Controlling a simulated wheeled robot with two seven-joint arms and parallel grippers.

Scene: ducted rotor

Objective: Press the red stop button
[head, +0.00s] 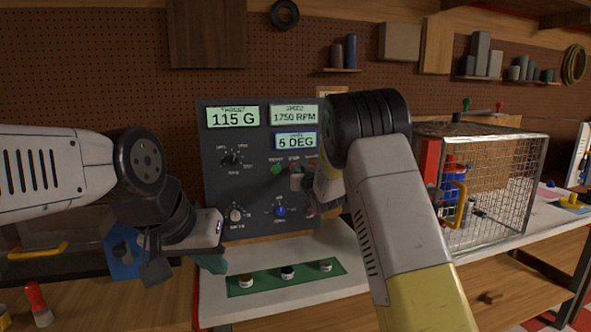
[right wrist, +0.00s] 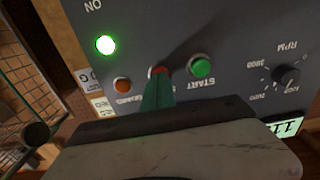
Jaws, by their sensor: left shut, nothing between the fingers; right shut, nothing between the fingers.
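The red stop button (right wrist: 160,70) is on the grey control panel (head: 225,190). In the right wrist view only a small red part shows above the tip of my right gripper (right wrist: 158,82). That gripper's green fingers are shut and empty, with the tip right at the button; I cannot tell whether it touches or is pressed in. In the head view my right gripper (head: 297,180) is at the panel's right side and hides the button. The green start button (head: 276,169) is beside it. My left gripper (head: 211,263) is shut and empty, low in front of the panel's left side.
The displays (head: 233,116) read 115 G, 1750 RPM and 5 DEG. A green lamp (right wrist: 106,44) is lit, near an orange button or lamp (right wrist: 122,85). A wire cage (head: 490,185) stands to the right. A green strip (head: 265,279) with small pots lies before the panel.

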